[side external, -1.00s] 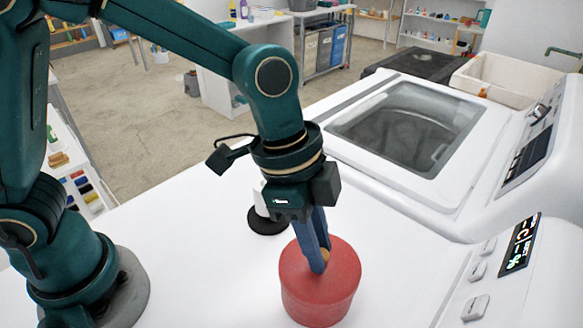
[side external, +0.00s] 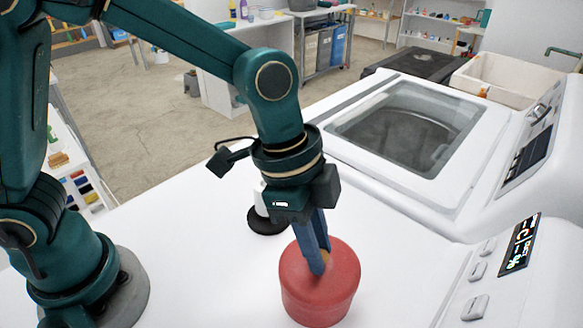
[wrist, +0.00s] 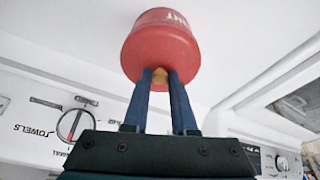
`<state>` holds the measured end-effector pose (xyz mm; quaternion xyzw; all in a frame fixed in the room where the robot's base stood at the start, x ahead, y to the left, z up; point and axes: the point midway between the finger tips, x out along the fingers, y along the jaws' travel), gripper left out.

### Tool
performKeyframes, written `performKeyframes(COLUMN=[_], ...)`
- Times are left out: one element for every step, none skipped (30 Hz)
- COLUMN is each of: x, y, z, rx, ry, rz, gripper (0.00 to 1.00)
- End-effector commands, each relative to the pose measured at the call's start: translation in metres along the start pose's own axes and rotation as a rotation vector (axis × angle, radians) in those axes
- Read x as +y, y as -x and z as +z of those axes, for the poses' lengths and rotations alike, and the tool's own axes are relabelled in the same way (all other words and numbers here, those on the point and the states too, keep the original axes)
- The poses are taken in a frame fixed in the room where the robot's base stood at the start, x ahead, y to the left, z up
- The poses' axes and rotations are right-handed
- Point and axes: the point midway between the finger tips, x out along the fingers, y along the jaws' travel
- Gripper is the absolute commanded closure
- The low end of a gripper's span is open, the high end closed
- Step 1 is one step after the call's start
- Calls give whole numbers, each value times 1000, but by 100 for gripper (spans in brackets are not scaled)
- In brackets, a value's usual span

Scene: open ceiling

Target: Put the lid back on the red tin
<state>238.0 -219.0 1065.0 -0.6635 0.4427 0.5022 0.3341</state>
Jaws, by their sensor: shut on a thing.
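The red tin (side external: 315,303) stands upright on the white top in the side view. The wrist view also shows the fingers (wrist: 161,80) on either side of the knob. I see no clear gap between lid and tin, but the seam is too fine to tell whether the lid is fully seated.
A white object on a black round base (side external: 268,224) stands close behind the tin. A white washer with a glass lid (side external: 405,125) is beyond it. A control panel with buttons and a display (side external: 520,245) rises at the right. The white top (side external: 190,250) left of the tin is clear.

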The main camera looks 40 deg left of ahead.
Motion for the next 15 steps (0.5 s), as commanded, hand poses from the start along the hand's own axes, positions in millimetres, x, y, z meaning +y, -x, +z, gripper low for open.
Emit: performKeyframes(x=[0,0,0,0,0,0,0,0,0,0,0,0,0,0,0], y=[0,0,0,0,0,0,0,0,0,0,0,0,0,0,0], z=[0,0,0,0,0,0,0,0,0,0,0,0,0,0,0], rx=[0,0,0,0,0,0,0,0,0,0,0,0,0,0,0], ry=[0,0,0,0,0,0,0,0,0,0,0,0,0,0,0], rz=[0,0,0,0,0,0,0,0,0,0,0,0,0,0,0], gripper=[100,100,100,100,100,100,100,71,56,44,40,40,40,40,40])
